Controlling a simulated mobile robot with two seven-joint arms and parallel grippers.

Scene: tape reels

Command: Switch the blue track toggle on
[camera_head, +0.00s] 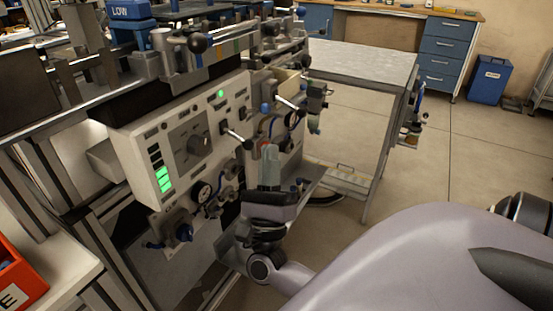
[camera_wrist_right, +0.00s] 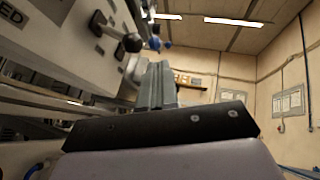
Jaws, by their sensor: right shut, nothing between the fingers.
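A control panel (camera_head: 185,140) faces me at an angle in the head view. A small blue-tipped toggle (camera_head: 266,108) sticks out near its right end. A blue ball tip (camera_wrist_right: 155,43) also shows in the right wrist view, just above the fingers; I take it for the same toggle. Its on or off position cannot be told. My right gripper (camera_head: 269,153) is shut and empty, upright, in front of the panel's right end and below the blue tip in the head view. Its fingers show in the right wrist view (camera_wrist_right: 157,85), apparently apart from the toggle. My left gripper is not in view.
A black-ball lever (camera_head: 236,138) stands just left of my right fingers; a black ball also shows in the wrist view (camera_wrist_right: 132,42). A gauge (camera_head: 201,191) and hoses sit below the panel. A grey table (camera_head: 360,62) stands behind, with open floor to its right.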

